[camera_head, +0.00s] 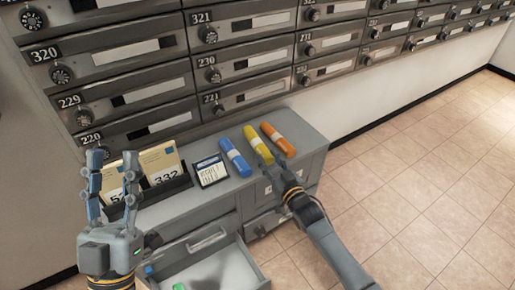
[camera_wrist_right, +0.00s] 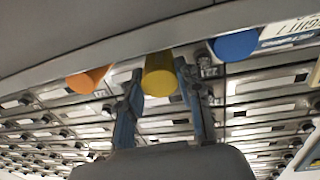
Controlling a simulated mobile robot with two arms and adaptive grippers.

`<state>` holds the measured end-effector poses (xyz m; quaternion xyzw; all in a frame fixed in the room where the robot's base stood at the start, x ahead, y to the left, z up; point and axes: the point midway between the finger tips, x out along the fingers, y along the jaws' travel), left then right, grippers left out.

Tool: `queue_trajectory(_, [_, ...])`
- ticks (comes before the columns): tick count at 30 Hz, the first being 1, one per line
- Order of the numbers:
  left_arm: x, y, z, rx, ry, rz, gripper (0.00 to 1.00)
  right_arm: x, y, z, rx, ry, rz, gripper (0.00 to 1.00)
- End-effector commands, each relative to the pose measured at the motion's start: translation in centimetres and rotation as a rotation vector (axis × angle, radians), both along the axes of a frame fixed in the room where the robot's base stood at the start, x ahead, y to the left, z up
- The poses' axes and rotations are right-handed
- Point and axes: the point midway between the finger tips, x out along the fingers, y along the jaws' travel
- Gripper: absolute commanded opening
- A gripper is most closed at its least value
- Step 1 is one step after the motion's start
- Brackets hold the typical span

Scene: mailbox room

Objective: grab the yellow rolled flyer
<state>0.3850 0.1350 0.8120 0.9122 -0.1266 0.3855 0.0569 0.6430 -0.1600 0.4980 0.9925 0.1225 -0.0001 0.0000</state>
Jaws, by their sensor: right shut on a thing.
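The yellow rolled flyer (camera_head: 257,143) lies on top of the grey cabinet, between a blue rolled flyer (camera_head: 235,158) and an orange rolled flyer (camera_head: 278,139). My right gripper (camera_head: 265,160) is at the near end of the yellow flyer. In the right wrist view my right gripper's fingers (camera_wrist_right: 158,88) stand on either side of the yellow flyer's end (camera_wrist_right: 159,76), shut on it. My left gripper (camera_head: 109,172) is raised at the left, its two fingers apart with nothing between them.
Numbered mailboxes (camera_head: 150,92) fill the wall behind the cabinet (camera_head: 305,137). A dark holder with envelopes (camera_head: 160,163) and a small card (camera_head: 209,171) stand left of the flyers. An open drawer (camera_head: 246,262) sticks out below. The tiled floor (camera_head: 420,180) at the right is clear.

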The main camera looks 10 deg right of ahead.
Motion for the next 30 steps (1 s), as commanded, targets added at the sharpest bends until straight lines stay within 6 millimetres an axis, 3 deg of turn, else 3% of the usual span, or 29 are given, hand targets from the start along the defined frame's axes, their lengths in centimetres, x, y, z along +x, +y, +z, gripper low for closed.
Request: queue_trajectory(30, [2.7,-0.4,-3.2,0.064,0.228,0.009,0.4,0.0,0.0,1.0,0.0,-0.001,0.0,0.04])
